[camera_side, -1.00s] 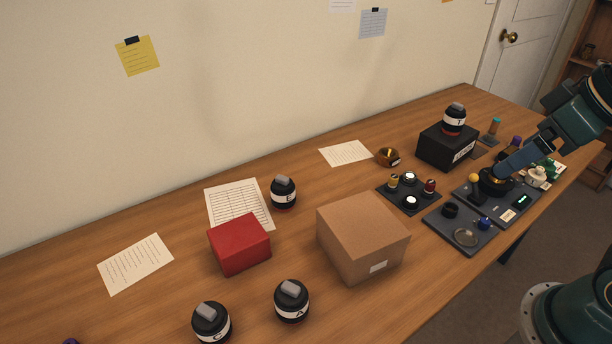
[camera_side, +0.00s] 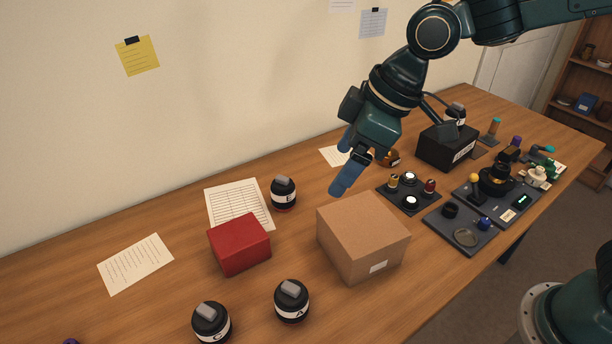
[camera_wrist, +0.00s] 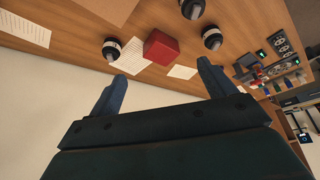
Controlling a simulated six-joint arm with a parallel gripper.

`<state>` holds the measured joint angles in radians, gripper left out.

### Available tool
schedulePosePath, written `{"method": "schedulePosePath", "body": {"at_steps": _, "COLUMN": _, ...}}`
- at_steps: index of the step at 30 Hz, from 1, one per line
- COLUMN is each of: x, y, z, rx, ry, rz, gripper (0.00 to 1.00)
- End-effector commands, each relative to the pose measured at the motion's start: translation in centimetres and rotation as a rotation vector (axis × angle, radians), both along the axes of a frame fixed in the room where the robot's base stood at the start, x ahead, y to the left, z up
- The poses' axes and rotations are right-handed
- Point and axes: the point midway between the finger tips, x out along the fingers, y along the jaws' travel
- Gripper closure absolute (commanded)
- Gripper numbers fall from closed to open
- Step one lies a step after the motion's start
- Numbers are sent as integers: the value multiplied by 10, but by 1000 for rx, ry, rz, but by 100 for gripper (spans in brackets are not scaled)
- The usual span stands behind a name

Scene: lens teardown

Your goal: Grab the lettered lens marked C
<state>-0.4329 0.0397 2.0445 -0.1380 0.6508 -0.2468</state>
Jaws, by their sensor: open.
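The lens marked C (camera_side: 211,326) is a black, round lens with a white lettered band and a grey piece on top. It stands upright at the bottom edge of the side view, left of the lens marked A (camera_side: 291,303). My gripper (camera_side: 342,166) is open and empty, with blue fingers. It hangs above the table behind the cardboard box, well up and to the right of lens C. In the wrist view the open fingers (camera_wrist: 162,86) have nothing between them. Several lenses show there, but I cannot read their letters.
A red box (camera_side: 239,244) and a cardboard box (camera_side: 362,237) stand between my gripper and lens C. Lens E (camera_side: 284,193) is behind the red box. Lens T sits on a black box (camera_side: 447,150). Dark trays (camera_side: 461,236) with small parts fill the right side.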

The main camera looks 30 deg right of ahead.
Motion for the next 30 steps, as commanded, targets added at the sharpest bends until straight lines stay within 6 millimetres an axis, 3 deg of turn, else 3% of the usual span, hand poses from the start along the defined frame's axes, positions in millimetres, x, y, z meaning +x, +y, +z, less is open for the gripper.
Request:
{"method": "schedulePosePath", "body": {"at_steps": 9, "x": 20, "y": 92, "z": -53, "rx": -7, "ry": 22, "rz": 236, "gripper": 17}}
{"method": "schedulePosePath", "body": {"at_steps": 18, "x": 15, "y": 170, "z": -110, "rx": -6, "ry": 36, "rz": 429, "gripper": 17}}
{"method": "schedulePosePath", "body": {"at_steps": 24, "x": 10, "y": 194, "z": -130, "rx": -2, "ry": 39, "rz": 489, "gripper": 17}}
{"method": "schedulePosePath", "body": {"at_steps": 30, "x": 10, "y": 197, "z": -133, "rx": -2, "ry": 39, "rz": 499, "gripper": 17}}
